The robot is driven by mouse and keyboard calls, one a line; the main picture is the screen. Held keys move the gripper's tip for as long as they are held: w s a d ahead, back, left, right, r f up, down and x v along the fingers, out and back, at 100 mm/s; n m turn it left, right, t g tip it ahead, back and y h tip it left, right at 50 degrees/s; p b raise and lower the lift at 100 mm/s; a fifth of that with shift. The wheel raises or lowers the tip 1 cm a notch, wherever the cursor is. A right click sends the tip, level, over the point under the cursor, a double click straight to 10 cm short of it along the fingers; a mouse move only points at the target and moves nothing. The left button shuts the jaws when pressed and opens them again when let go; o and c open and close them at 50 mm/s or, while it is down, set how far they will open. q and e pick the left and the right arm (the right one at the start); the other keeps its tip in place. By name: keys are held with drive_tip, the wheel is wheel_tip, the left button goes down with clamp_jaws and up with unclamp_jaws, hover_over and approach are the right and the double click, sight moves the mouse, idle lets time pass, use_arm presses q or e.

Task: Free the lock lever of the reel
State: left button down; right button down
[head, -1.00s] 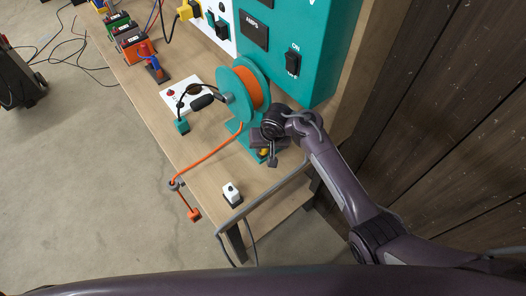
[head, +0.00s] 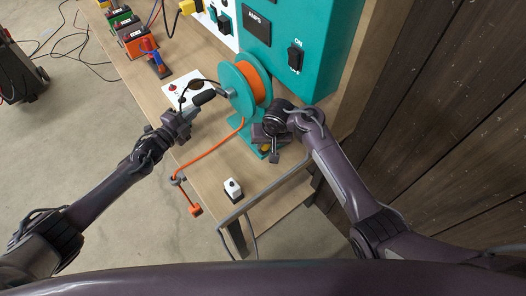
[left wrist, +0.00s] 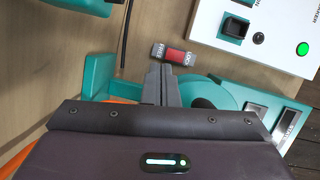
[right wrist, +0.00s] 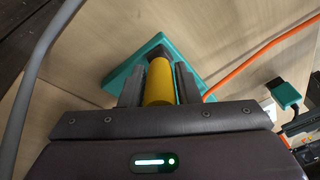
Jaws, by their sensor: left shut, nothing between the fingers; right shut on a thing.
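The reel (head: 246,86) has teal flanges wound with orange cable and stands on a teal foot on the bench. My right gripper (head: 268,147) is shut on a yellow cylindrical grip (right wrist: 160,82), which rises from a teal plate at the reel's foot. I cannot tell from the frames whether this grip is the lock lever.
A white switch box (head: 232,189) and a grey rail (head: 262,189) are near the bench's front end. The teal cabinet (head: 298,30) stands behind. Orange cable runs to the bench's left edge.

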use_arm(q)
drive_tip(key=s+d+m+g+h, duration=0.5)
drive_tip(key=s+d+m+g, duration=0.2)
drive_tip(key=d+m, duration=0.25)
drive_tip(key=m+g+h, duration=0.2)
drive_tip(key=m+g, duration=0.3)
approach(264, 147)
drive_tip(key=d, duration=0.3)
drive_tip(key=d+f, duration=0.1)
drive_tip(key=d, duration=0.5)
drive_tip(key=shift+s+d+f, duration=0.15)
drive_tip(key=shift+d+f, duration=0.1)
drive_tip(key=shift+f, duration=0.05)
drive_tip(key=shift+w+a+r, duration=0.25)
drive_tip(key=shift+w+a, duration=0.1)
drive_tip(key=shift+w, duration=0.3)
drive_tip(key=shift+a, duration=0.1)
use_arm(e)
drive_tip(key=c, duration=1.2)
unclamp_jaws()
drive_tip(key=shift+o, duration=0.5)
drive_tip(key=shift+s, duration=0.1)
drive_tip(key=shift+a+f, duration=0.1)
drive_tip(key=shift+a, duration=0.05)
